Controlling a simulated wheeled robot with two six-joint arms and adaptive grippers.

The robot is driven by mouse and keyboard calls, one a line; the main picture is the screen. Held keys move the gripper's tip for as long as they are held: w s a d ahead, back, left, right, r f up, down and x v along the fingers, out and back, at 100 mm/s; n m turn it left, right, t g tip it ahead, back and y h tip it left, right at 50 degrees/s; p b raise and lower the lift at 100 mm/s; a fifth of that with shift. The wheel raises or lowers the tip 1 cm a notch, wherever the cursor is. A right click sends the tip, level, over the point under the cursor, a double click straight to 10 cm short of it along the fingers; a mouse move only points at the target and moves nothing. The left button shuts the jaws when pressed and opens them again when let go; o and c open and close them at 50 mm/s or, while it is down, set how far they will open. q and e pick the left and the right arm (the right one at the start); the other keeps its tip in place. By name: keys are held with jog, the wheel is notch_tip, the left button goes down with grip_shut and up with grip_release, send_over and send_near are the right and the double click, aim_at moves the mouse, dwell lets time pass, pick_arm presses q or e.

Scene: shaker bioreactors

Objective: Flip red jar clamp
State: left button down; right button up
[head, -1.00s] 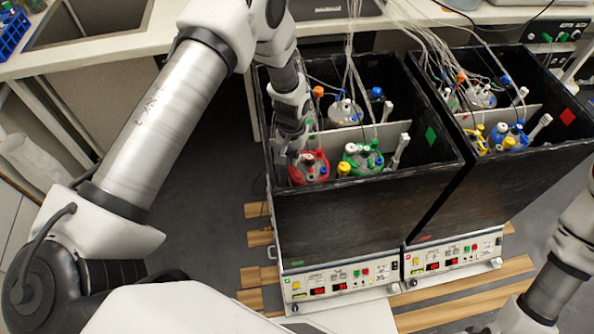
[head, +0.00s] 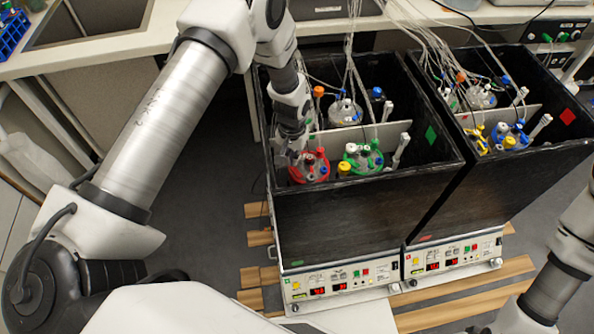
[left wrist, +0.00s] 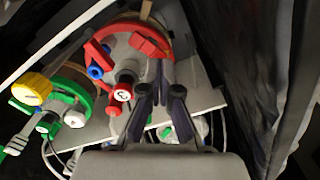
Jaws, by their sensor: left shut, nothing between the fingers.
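The red jar (head: 310,168) stands in the front left compartment of the left black box, with a red ring and red fittings on its lid. In the left wrist view the red ring (left wrist: 92,50) and a red block-shaped clamp (left wrist: 150,43) on the jar's top show clearly. My left gripper (head: 293,155) points down at the left side of the red jar. In the left wrist view its fingertips (left wrist: 159,68) are together and empty, just beside the lid; I cannot tell whether they touch it. My right gripper is not in view.
The green jar (head: 362,157) with a yellow cap stands right beside the red one. A white divider (head: 398,127) lies behind them, with more jars and hanging tubes. The walls of the black box (head: 365,213) close in around my left gripper.

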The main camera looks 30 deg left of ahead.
pick_arm(q)
jog(key=shift+f+b, duration=0.7)
jog(key=shift+f, duration=0.45)
dwell(0.4)
notch_tip(320, 180, up, 7)
jog(key=p, duration=0.5)
jog(key=shift+r, duration=0.1)
dwell(0.4)
